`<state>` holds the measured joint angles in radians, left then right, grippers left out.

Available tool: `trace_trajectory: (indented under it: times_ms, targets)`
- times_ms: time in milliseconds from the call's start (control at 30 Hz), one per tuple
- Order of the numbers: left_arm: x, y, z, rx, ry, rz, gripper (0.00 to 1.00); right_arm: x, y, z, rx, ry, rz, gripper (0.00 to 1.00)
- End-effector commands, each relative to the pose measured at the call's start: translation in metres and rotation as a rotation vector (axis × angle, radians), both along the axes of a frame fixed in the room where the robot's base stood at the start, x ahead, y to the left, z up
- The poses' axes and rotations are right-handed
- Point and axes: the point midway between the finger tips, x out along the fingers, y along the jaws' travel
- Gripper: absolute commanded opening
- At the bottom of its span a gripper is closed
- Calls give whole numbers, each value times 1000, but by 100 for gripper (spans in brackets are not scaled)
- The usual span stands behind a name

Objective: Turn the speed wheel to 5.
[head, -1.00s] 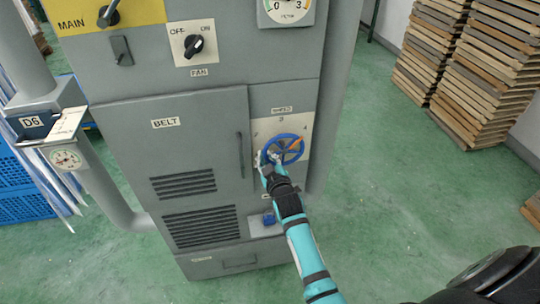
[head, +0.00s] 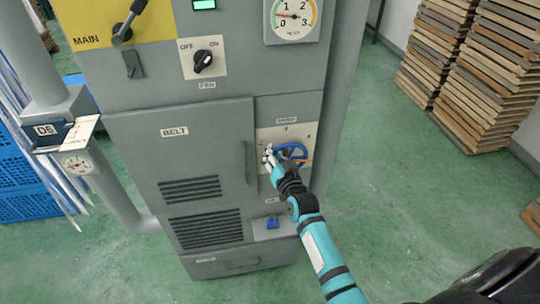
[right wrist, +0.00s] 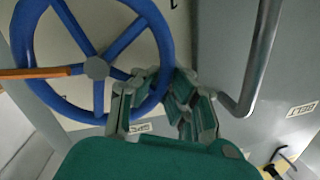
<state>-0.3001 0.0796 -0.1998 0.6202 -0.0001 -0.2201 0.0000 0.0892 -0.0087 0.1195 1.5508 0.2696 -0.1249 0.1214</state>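The blue speed wheel (head: 291,150) is on the pale scale plate at the right of the grey cabinet. Its orange pointer (head: 303,161) points right and slightly down, below the 4; I cannot read a number at its tip. My right gripper (head: 268,155) is at the wheel's left rim, its fingers closed about the rim. In the right wrist view the wheel (right wrist: 97,68) fills the upper left, its orange pointer (right wrist: 35,73) points left, and the fingers (right wrist: 163,82) meet the rim. My left gripper is not in view.
A belt door (head: 215,150) with a vertical handle is left of the wheel. A fan knob (head: 203,61) and a gauge (head: 293,17) are above. A small blue part (head: 272,222) is below. Wooden pallets (head: 490,80) are stacked at right; green floor between is clear.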

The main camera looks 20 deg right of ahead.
Motion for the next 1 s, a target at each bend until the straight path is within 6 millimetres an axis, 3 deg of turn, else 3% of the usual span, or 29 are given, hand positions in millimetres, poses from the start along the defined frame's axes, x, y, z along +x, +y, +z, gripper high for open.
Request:
trace_trajectory:
  times_ms: [500, 1000]
  targets:
    - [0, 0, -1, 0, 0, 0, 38, -3, -13, 13, 287, -72, -3, 0]
    - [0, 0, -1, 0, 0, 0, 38, -4, -16, 15, 324, -83, -6, 0]
